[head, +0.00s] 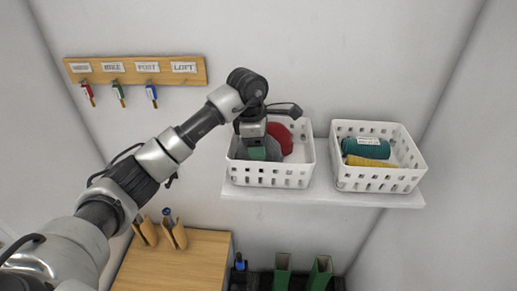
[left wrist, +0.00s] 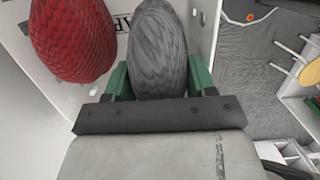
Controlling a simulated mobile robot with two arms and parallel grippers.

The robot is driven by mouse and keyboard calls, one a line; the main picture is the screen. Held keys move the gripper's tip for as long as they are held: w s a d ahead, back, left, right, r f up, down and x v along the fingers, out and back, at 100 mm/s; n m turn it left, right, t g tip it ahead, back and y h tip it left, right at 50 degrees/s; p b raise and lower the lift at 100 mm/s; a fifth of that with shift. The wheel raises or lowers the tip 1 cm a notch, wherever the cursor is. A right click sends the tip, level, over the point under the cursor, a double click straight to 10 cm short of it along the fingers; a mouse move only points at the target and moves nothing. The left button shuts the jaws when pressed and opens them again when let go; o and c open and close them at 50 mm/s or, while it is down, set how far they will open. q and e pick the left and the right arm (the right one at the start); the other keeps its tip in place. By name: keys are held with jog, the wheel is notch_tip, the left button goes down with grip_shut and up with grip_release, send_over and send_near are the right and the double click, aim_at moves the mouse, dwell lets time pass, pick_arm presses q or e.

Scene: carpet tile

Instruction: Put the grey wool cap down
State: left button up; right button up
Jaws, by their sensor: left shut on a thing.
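The grey wool cap (left wrist: 157,48) is between the green fingers of my left gripper (left wrist: 158,82) in the left wrist view. In the head view, my left gripper (head: 257,152) points down into the left white basket (head: 272,180) on the shelf, shut on the grey cap (head: 273,150). The cap is inside the basket, partly hidden by the gripper and the basket wall. Whether it touches the basket floor cannot be told. A red cap (head: 281,137) lies beside it, and also shows in the left wrist view (left wrist: 72,40). My right gripper is not in view.
A second white basket (head: 378,181) to the right holds a green rolled item (head: 366,147) and a yellow one (head: 371,162). Both baskets stand on a white shelf (head: 322,197). A key rack (head: 135,70) hangs at left. A wooden top (head: 180,262) is below.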

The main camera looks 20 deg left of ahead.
pick_arm(q)
notch_tip(320, 180, down, 2)
jog(key=shift+w+f+p, duration=0.15)
jog(key=shift+f+p, duration=0.1)
jog(key=shift+p, duration=0.2)
jog(key=shift+w+f, duration=0.1)
jog(key=shift+f, duration=0.3)
jog(key=shift+f, duration=0.1)
jog(key=o, duration=0.6)
jog(key=shift+o, duration=0.2)
